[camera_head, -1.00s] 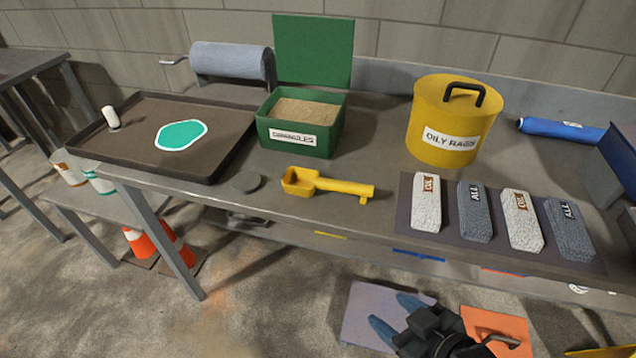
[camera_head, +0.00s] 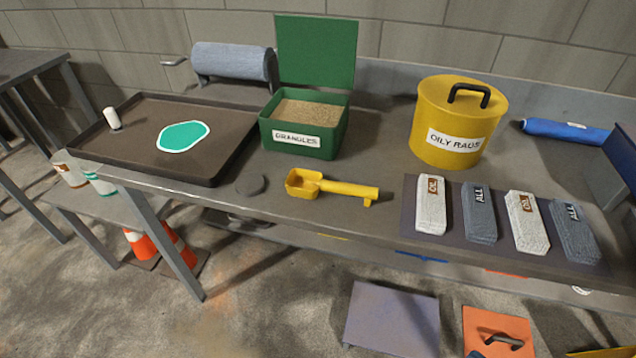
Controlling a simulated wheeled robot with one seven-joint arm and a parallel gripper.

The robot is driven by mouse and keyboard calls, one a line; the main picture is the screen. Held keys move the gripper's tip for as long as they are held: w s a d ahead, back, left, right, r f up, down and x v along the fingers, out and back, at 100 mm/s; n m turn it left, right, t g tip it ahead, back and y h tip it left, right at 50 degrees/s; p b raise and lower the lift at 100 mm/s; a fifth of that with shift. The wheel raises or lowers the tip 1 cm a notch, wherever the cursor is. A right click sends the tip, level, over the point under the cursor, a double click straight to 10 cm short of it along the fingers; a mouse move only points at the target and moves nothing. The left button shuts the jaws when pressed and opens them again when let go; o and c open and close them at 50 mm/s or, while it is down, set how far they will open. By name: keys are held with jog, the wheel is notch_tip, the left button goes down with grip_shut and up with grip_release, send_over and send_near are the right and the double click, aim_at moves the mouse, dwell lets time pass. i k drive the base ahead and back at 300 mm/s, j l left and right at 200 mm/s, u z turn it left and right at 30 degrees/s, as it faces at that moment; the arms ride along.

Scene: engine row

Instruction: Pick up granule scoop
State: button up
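The yellow granule scoop (camera_head: 340,189) lies on the workbench (camera_head: 300,222) near its front edge. Its square bowl is at the left and its handle points right. It stands clear of the things around it, and nothing holds it. The green granules box (camera_head: 305,145) stands open behind it, filled with tan granules, its lid raised at the back. My gripper cannot be made out in the head view; only a small dark blue bit shows at the bottom edge, too little to identify.
A dark round disc (camera_head: 250,185) lies left of the scoop. A brown tray (camera_head: 230,150) with a green patch is farther left. A yellow oily rags bin (camera_head: 430,120) stands right of the box. Several labelled pads lie on a dark mat (camera_head: 409,205) at the right.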

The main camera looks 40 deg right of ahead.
aim_at(307, 184)
jog(key=i+j+z, duration=0.25)
jog(key=j, duration=1)
jog(key=j+z, duration=0.25)
jog(key=j, duration=0.95)
jog(key=i+j+z, duration=0.1)
jog(key=i+j, duration=0.2)
jog(key=j, duration=0.25)
jog(key=i+z, duration=0.05)
